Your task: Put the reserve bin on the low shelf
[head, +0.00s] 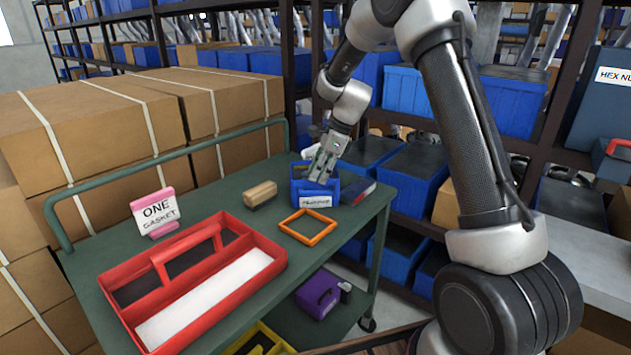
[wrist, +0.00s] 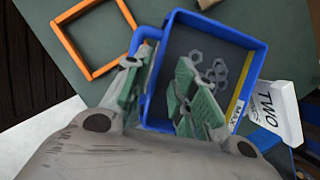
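A small blue bin (head: 298,190) with a white label, too small to read surely, stands on the green cart top. In the wrist view the blue bin (wrist: 262,45) holds several grey hex nuts and has a yellow-and-white "MAX" strip inside. My gripper (head: 318,172) points down at it. In the wrist view my gripper (wrist: 160,92) has its fingers apart, one outside the left wall and one inside the bin, with the wall between them. The cart's low green shelf (head: 335,322) shows below, partly hidden by the top.
A red divided tray (head: 262,238), an orange frame (head: 307,227), a wooden block (head: 260,194) and a "ONE GASKET" sign (head: 155,212) are on the cart top. A purple container (head: 318,294) and a yellow bin (head: 270,335) occupy the low shelf.

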